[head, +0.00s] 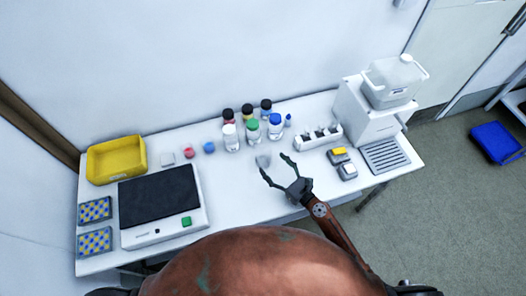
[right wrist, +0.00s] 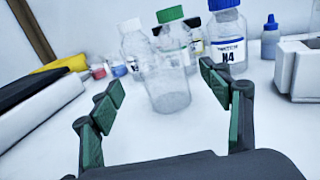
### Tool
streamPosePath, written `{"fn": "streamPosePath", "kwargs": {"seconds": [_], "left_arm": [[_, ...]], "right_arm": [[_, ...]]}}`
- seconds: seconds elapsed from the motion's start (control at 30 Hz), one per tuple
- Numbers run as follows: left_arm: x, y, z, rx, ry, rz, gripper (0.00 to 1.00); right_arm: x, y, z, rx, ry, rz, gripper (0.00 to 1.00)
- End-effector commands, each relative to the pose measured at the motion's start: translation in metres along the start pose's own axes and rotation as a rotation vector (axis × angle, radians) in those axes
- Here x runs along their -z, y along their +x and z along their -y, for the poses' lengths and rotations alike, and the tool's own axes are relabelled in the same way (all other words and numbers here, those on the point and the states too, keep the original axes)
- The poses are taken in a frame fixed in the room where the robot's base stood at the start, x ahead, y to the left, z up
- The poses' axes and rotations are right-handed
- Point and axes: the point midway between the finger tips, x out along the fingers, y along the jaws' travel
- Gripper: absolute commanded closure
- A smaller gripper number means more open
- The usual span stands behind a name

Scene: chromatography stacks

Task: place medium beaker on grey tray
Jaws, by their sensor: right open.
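A clear glass beaker (head: 263,160) stands upright on the white table, in front of the bottles. It also shows in the right wrist view (right wrist: 168,92), where I see the bottles through and behind it. My right gripper (head: 273,168) is open and empty, with its fingers pointing at the beaker. In the right wrist view the gripper (right wrist: 160,105) has one finger on each side of the beaker, which appears just beyond the fingertips; I see no contact. A grey slatted tray (head: 385,156) lies at the right end of the table, in front of a white dispenser. My left gripper is out of view.
Several capped bottles (head: 252,132) stand behind the beaker. A white rack (head: 318,138) and two small boxes (head: 341,156) lie between beaker and tray. A black-topped device (head: 160,195) and a yellow bin (head: 116,160) are at left. The dispenser (head: 365,122) stands behind the tray.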

Motion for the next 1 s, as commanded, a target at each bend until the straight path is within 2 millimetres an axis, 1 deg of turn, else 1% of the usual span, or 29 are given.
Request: {"fn": "streamPosePath", "kwargs": {"seconds": [0.03, 0.23, 0.33, 0.43, 0.5, 0.6, 0.7, 0.8, 0.83, 1.0], "left_arm": [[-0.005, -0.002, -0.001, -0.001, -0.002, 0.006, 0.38], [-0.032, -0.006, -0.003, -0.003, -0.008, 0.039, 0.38], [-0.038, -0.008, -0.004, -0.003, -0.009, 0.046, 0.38], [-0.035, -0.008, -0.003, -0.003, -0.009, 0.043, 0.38], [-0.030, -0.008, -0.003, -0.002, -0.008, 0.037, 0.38], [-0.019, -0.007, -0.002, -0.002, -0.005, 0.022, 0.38], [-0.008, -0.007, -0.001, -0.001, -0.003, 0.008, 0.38], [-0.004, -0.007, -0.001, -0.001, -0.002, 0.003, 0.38], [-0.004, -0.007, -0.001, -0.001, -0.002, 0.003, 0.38], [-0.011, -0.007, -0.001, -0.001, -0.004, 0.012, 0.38]], "right_arm": [[-0.002, 0.006, 0.000, 0.000, 0.000, 0.002, 0.29], [-0.003, 0.026, 0.002, 0.002, -0.003, 0.002, 0.29], [-0.004, 0.041, 0.003, 0.001, -0.004, 0.002, 0.29], [-0.004, 0.056, 0.004, 0.001, -0.003, 0.001, 0.29], [-0.004, 0.064, 0.003, 0.000, -0.004, 0.001, 0.29], [-0.003, 0.069, 0.003, 0.000, -0.003, 0.000, 0.29], [-0.003, 0.071, 0.002, -0.001, -0.004, 0.000, 0.29], [-0.003, 0.070, 0.002, -0.002, -0.004, 0.000, 0.29], [-0.003, 0.070, 0.002, -0.002, -0.004, 0.000, 0.30], [-0.003, 0.070, 0.002, -0.001, -0.004, 0.000, 0.42]]}}
